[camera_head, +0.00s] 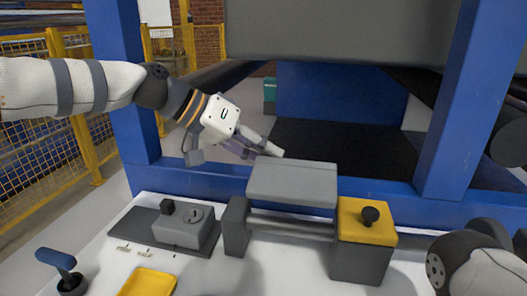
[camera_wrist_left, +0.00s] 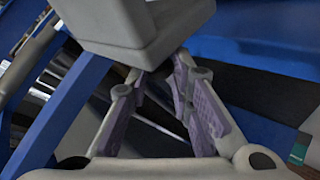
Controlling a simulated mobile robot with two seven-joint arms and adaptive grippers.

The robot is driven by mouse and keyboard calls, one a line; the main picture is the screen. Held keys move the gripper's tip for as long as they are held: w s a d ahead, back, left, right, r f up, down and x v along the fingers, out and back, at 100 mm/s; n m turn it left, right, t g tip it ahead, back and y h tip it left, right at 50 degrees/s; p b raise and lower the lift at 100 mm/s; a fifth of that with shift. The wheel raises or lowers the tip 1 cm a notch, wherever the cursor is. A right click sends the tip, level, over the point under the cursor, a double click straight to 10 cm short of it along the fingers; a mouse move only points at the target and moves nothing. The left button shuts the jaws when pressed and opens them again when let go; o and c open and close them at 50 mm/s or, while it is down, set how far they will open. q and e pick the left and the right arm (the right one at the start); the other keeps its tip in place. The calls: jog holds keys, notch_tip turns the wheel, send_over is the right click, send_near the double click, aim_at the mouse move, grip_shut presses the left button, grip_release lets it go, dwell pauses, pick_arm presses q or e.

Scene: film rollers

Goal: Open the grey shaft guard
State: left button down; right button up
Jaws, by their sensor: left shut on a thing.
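The grey shaft guard (camera_head: 292,184) is a box-like cover over the back of the shaft unit in the head view. A grey shaft (camera_head: 290,225) shows below its front edge, between a dark grey block and a yellow-topped block. My left gripper (camera_head: 272,152) comes in from the left behind the guard and is shut on its rear upper edge. In the left wrist view the guard (camera_wrist_left: 135,28) fills the top, and the fingers (camera_wrist_left: 178,62) meet at its edge; the exact contact is partly hidden. My right gripper is out of view.
The yellow block (camera_head: 366,222) with a black knob (camera_head: 370,215) stands right of the shaft. A grey fixture (camera_head: 184,228), a yellow tray (camera_head: 148,283) and a blue-topped lever (camera_head: 57,260) are at left. Blue frame posts (camera_head: 122,90) flank the worktop.

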pick_arm(q)
jog(key=c, duration=1.4)
grip_release()
jog(key=shift+w, duration=0.2)
jog(key=shift+c, duration=0.2)
jog(key=v, duration=1.2)
jog(key=shift+s, duration=0.1)
